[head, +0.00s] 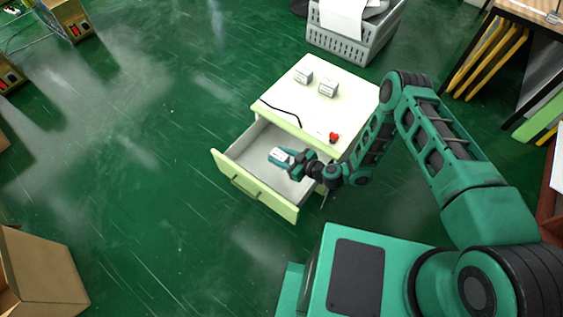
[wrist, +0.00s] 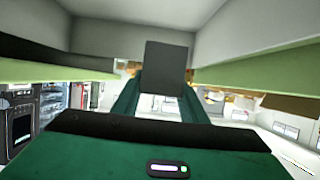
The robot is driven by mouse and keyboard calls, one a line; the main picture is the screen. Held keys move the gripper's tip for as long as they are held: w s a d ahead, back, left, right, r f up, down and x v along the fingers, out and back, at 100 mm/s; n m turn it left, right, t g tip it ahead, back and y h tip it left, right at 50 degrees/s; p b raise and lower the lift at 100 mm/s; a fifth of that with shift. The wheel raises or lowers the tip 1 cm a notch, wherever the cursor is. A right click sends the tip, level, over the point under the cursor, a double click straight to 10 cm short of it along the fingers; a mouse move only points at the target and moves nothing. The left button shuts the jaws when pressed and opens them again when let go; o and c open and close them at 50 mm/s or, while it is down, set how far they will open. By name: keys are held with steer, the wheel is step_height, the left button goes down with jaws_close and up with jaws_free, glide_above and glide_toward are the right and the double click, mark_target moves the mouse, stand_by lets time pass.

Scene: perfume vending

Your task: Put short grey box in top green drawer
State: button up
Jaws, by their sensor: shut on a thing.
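The top green drawer (head: 238,178) of the white cabinet is pulled open in the head view, with a bare pale inside. My gripper (head: 281,156) is over the drawer opening, within its outline. It is shut on the short grey box (wrist: 166,68), which shows dark grey between the green fingers in the wrist view. In the head view a small pale patch of the box (head: 278,154) shows at the fingertips. I cannot tell whether the box touches the drawer floor.
Two small pale boxes (head: 303,76) (head: 328,88) stand on the cabinet top (head: 290,98), with a red item (head: 334,137) and a black cable near its front edge. A grey basket (head: 350,44) stands behind.

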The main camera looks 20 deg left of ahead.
steer(key=shift+f, duration=3.05)
steer(key=shift+f, duration=0.6)
steer(key=o, duration=1.1)
steer(key=shift+o, duration=0.2)
steer(key=shift+r, duration=0.15)
steer(key=v, duration=1.2)
steer(key=shift+r, duration=0.45)
